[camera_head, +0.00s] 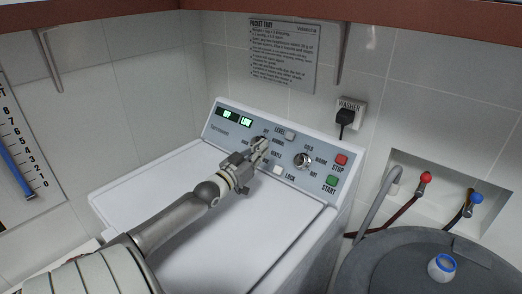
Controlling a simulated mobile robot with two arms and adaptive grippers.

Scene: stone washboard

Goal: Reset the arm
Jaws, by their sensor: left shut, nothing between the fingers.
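My left arm comes in from the lower left over the white washer lid. My left gripper (262,146) is at the washer's control panel (318,178), in front of the left part of its dial area, and partly hides a dial there. The gripper is shut, with nothing seen between its fingers. I cannot tell whether the fingertips touch the panel. My right gripper is not in view.
The washer (240,232) fills the middle. The panel has a second knob (302,160), a red stop button (341,160) and a green start button (331,180). A grey round tub lid (395,268) bears a blue-rimmed white jar (441,267) at lower right. Tiled walls stand behind.

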